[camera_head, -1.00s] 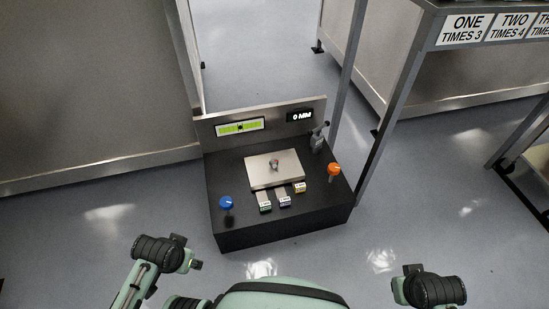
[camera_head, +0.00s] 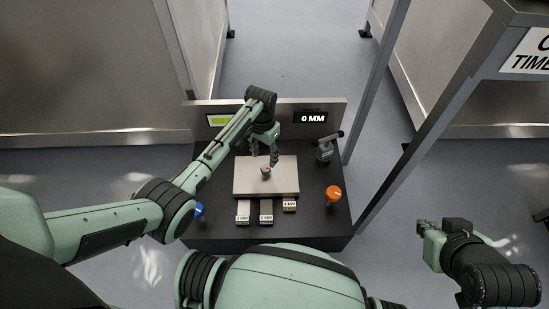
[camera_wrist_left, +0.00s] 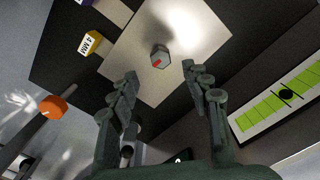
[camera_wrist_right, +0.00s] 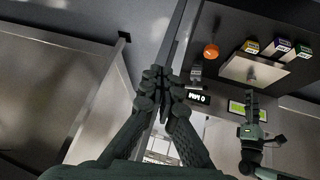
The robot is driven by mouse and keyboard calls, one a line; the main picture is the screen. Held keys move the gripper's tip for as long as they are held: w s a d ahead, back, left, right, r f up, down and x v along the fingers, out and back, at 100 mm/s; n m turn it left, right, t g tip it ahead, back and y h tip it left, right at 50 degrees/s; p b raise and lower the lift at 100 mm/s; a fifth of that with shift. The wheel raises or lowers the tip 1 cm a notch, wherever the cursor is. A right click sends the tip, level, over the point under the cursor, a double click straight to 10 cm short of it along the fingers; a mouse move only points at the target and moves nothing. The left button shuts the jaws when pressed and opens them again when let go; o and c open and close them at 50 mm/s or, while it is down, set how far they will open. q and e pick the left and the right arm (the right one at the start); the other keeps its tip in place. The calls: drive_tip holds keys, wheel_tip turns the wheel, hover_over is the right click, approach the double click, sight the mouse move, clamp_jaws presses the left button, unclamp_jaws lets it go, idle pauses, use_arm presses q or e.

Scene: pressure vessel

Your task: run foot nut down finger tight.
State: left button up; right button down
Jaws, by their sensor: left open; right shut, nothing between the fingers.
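The foot nut (camera_head: 266,171) is a small grey hexagonal piece with a red mark, standing near the middle of the pale metal plate (camera_head: 245,180) on the black bench unit. In the left wrist view the nut (camera_wrist_left: 160,56) shows beyond and between my fingertips. My left gripper (camera_head: 263,154) is open and points down just above the nut, with its fingers apart and no contact that I can make out. My right gripper (camera_head: 427,226) is shut and empty, off to the right of the unit. Its closed fingertips (camera_wrist_right: 162,76) show in the right wrist view.
Tabs with MM labels, one a yellow 4 MM tab (camera_head: 289,206), stick out at the plate's front. A blue knob (camera_head: 199,210) and an orange knob (camera_head: 333,193) flank them. Behind are a 0 MM display (camera_head: 311,117) and a grey clamp-like device (camera_head: 325,150). A metal post (camera_head: 376,80) stands right.

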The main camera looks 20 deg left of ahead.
sight(266, 168)
use_arm(q)
drive_tip(key=shift+w+d, duration=0.1)
drive_tip(key=shift+w, duration=0.15)
drive_tip(key=shift+f, duration=0.15)
wheel_tip(266, 168, down, 4)
drive_tip(key=shift+b, duration=0.85)
wheel_tip(266, 168, down, 3)
drive_tip(key=shift+b, duration=0.6)
drive_tip(key=shift+f, duration=0.15)
use_arm(e)
drive_tip(key=w+a+r+n+t+y, duration=0.1)
drive_tip(key=w+a+r+t+y, duration=0.3)
drive_tip(key=w+a+r+t, duration=0.3)
drive_tip(key=shift+w+a+r+t, duration=0.3)
drive_tip(key=shift+w+a+r, duration=0.15)
drive_tip(key=shift+a+r, duration=1.4)
drive_tip(key=shift+d+r, duration=0.2)
drive_tip(key=shift+d, duration=0.05)
use_arm(q)
clamp_jaws()
